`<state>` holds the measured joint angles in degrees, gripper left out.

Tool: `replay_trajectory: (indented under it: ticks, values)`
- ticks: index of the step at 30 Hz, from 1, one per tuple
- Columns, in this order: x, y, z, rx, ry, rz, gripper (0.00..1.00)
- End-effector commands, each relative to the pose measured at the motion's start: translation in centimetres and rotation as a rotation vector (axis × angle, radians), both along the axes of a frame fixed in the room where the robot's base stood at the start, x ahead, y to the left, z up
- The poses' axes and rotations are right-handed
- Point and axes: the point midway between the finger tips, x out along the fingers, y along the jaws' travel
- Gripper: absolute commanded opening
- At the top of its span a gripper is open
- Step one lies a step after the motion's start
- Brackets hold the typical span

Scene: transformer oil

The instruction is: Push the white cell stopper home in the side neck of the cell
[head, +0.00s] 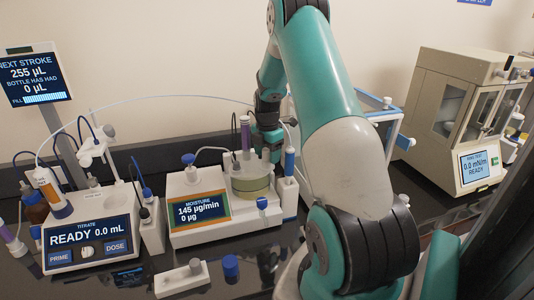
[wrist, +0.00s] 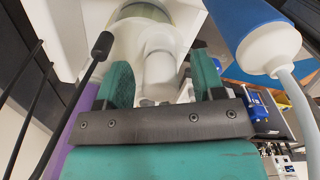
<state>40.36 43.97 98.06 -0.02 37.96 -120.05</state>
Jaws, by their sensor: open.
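The glass cell (head: 250,184) with yellow-green liquid stands on the moisture meter (head: 205,212). In the wrist view the cell's glass (wrist: 143,13) shows at the top edge. The white cell stopper (wrist: 158,72) shows below it, pale and cylindrical, at the side of the cell. My gripper (wrist: 160,80) is open, with one teal finger on each side of the stopper and a gap visible at both sides. In the head view my gripper (head: 266,150) is close beside the cell and hides part of it. How deep the stopper sits in the neck I cannot tell.
A blue-and-white tube (wrist: 265,38) with a hose stands close right of my fingers. A thin black-capped rod (wrist: 102,46) and a purple rod (wrist: 75,130) are close on the left. The titrator (head: 90,235) stands left of the meter. A beige cabinet (head: 460,115) is at right.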

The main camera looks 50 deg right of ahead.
Motion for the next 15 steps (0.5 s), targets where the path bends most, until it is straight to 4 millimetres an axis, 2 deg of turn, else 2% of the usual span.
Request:
replay_trajectory:
  ticks: [5, 8, 11, 15]
  values:
    - [0.0, 0.0, 0.3, 0.0, -0.001, 0.0, 0.62]
    - [0.1, -0.1, 1.3, -0.003, -0.004, 0.0, 0.62]
    - [0.1, -0.1, 3.0, -0.005, -0.006, 0.0, 0.62]
    - [0.1, -0.1, 6.6, -0.005, -0.007, 0.0, 0.62]
